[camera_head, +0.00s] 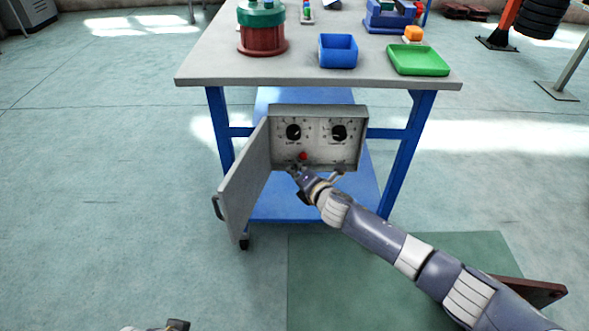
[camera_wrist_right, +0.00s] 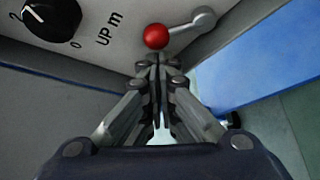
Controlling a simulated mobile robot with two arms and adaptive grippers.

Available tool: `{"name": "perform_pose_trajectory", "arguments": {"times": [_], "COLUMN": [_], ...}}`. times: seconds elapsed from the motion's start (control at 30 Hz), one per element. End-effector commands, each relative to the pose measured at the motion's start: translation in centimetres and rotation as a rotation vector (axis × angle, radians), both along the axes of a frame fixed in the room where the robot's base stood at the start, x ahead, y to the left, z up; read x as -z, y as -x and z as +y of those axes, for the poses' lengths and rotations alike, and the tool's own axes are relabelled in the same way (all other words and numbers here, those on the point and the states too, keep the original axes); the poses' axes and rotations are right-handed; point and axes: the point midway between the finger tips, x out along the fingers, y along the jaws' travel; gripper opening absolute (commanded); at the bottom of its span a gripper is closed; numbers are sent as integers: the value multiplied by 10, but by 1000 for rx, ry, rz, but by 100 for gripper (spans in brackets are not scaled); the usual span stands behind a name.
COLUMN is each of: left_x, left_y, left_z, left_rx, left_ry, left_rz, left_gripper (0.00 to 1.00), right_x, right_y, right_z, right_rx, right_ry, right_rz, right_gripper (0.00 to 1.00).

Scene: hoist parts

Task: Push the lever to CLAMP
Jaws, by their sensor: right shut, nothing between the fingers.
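The lever shows in the right wrist view as a red ball knob (camera_wrist_right: 156,36) on a short grey arm (camera_wrist_right: 190,27). In the head view the red knob (camera_head: 303,155) is low on the panel of a grey control box (camera_head: 316,140). My right gripper (camera_head: 296,170) is shut and empty, its fingertips just below the knob. In the right wrist view the fingertips (camera_wrist_right: 156,57) reach the knob's lower edge; I cannot tell whether they touch. No CLAMP label is readable.
The box door (camera_head: 243,185) hangs open to the left. The panel has two black dials (camera_head: 293,132). Above is a workbench (camera_head: 210,66) with a blue bin (camera_head: 338,51), a green tray (camera_head: 418,60) and a green-and-red part (camera_head: 262,28). The floor at left is clear.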

Motion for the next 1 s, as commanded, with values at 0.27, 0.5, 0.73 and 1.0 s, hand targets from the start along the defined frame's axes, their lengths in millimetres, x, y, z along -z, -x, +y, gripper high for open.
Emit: {"name": "perform_pose_trajectory", "arguments": {"times": [0.27,0.5,0.73,1.0], "left_x": [-8,-5,-1,4], "left_y": [3,3,3,3], "left_z": [-1,-1,-2,-3], "left_rx": [0,1,1,-1], "left_ry": [2,2,3,6], "left_rz": [-4,-6,-4,-3], "left_gripper": [54,54,54,54], "right_x": [-1,-3,-6,-8], "right_y": [0,0,0,0], "right_z": [-1,-2,-3,-4], "right_rx": [0,0,1,2], "right_ry": [-50,-83,-126,-187], "right_rz": [0,0,0,1], "right_gripper": [0,0,0,0]}}
